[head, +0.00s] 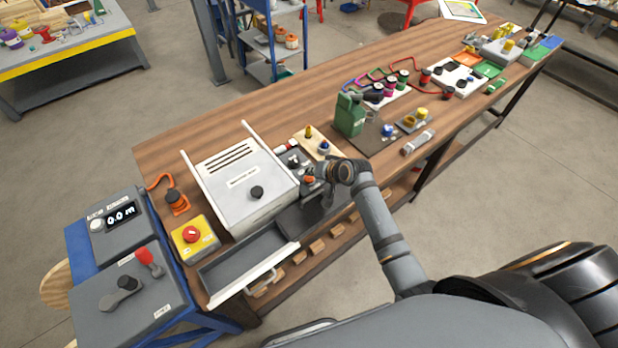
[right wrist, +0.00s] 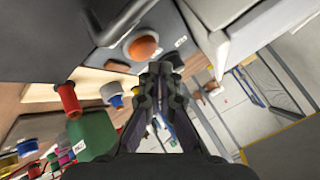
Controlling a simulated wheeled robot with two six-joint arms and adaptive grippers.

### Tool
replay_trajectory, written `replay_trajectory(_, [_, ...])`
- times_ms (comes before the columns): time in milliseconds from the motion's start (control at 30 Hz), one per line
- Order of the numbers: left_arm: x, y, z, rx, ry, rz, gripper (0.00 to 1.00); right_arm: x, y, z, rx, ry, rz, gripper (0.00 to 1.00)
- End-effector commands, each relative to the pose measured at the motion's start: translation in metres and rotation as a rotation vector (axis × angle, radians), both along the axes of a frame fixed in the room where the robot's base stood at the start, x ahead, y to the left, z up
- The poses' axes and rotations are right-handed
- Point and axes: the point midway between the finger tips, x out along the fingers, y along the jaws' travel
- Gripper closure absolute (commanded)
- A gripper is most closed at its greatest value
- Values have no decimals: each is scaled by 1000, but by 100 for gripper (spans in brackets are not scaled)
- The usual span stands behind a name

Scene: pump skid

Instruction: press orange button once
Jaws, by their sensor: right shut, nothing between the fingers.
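My right gripper (head: 318,187) is shut and empty, over the front edge of the bench. In the right wrist view its fingertips (right wrist: 160,75) are together, just below and right of the button in the picture. I cannot tell how far they are from it, and no contact shows. My left gripper is not in view.
A white cabinet (head: 240,175) stands left of my gripper, with an open grey drawer (head: 248,262) below it. A yellow box with a red knob (head: 191,234) is further left. A green block (head: 349,115) stands behind on the wooden bench (head: 190,140).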

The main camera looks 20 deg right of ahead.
Motion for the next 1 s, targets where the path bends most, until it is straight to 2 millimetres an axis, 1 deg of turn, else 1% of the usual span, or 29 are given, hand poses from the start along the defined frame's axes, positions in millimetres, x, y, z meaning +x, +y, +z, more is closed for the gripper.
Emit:
replay_trajectory(767, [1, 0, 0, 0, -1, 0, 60, 0, 0, 0, 0, 0, 0, 100])
replay_trajectory(1000, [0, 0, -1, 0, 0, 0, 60, 0, 0, -8, 0, 2, -1, 100])
